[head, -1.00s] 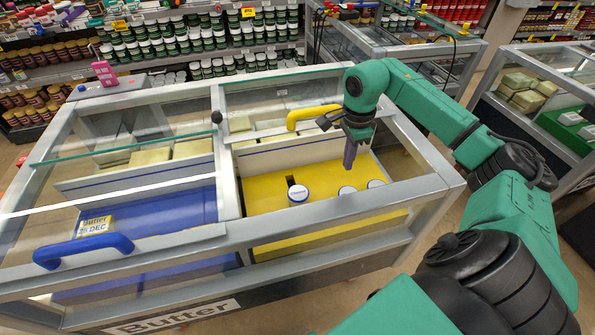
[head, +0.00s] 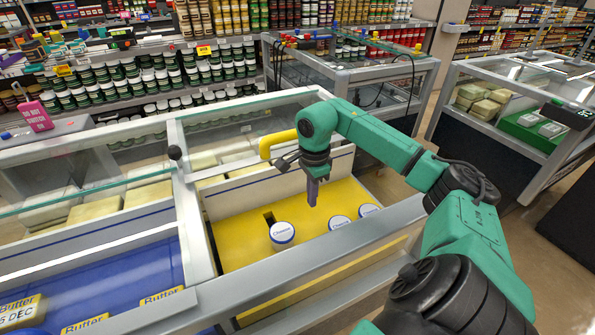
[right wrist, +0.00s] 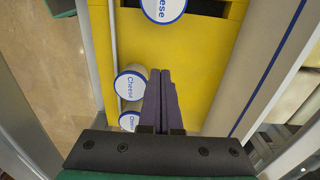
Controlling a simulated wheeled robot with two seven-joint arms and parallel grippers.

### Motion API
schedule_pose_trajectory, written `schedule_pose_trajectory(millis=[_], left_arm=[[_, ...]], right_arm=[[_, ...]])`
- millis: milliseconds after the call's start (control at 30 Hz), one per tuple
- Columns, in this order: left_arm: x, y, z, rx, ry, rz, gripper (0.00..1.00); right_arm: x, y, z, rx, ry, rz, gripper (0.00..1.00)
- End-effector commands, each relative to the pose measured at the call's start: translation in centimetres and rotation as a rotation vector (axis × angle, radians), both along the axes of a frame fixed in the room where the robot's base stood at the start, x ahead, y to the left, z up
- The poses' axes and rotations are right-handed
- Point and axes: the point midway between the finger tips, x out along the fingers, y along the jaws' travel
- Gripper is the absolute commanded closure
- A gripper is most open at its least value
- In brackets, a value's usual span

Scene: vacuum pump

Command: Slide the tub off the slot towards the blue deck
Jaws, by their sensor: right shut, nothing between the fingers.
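A white cheese tub (head: 282,236) with a blue-rimmed lid stands on the yellow deck (head: 240,240), at the near end of a dark slot (head: 268,216). It may cover part of the slot. The tub's lid also shows at the top of the right wrist view (right wrist: 163,8), beside the dark slot (right wrist: 205,6). The blue deck (head: 130,275) lies to the left, past a divider. My right gripper (head: 312,203) points down above the yellow deck, to the right of the tub and apart from it. Its fingers (right wrist: 165,78) are shut and empty. My left gripper is out of view.
Two more cheese tubs (head: 340,223) (head: 369,210) stand to the right on the yellow deck. A yellow handle (head: 279,142) is behind my gripper. A metal frame rail (head: 330,255) runs along the front. Glass panes (head: 85,195) cover the left side.

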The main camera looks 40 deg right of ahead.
Motion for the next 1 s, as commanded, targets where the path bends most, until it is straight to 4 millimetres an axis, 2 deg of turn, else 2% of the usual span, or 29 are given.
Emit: schedule_pose_trajectory(millis=[33, 167, 267, 600, 700, 800, 1000], left_arm=[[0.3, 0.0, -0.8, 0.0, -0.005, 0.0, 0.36], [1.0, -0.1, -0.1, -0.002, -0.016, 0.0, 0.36], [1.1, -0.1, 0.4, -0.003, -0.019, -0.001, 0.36], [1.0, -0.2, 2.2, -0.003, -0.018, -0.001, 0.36], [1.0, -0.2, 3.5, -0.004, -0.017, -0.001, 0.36], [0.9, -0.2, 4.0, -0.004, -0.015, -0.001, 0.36], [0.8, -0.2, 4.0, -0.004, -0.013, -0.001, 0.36]], right_arm=[[0.0, 0.0, -0.9, 0.0, 0.0, 0.0, 1.0], [-0.1, 0.0, -1.5, 0.0, 0.004, -0.001, 1.0], [-0.1, 0.0, -3.1, 0.002, 0.005, -0.001, 1.0], [-0.1, 0.1, -10.5, 0.004, 0.003, -0.002, 1.0], [0.6, 2.1, -9.9, 0.006, -0.002, 0.003, 1.0], [1.0, 3.3, -10.1, 0.004, -0.002, 0.001, 1.0], [1.2, 3.8, -10.4, -0.001, 0.0, 0.0, 1.0]])
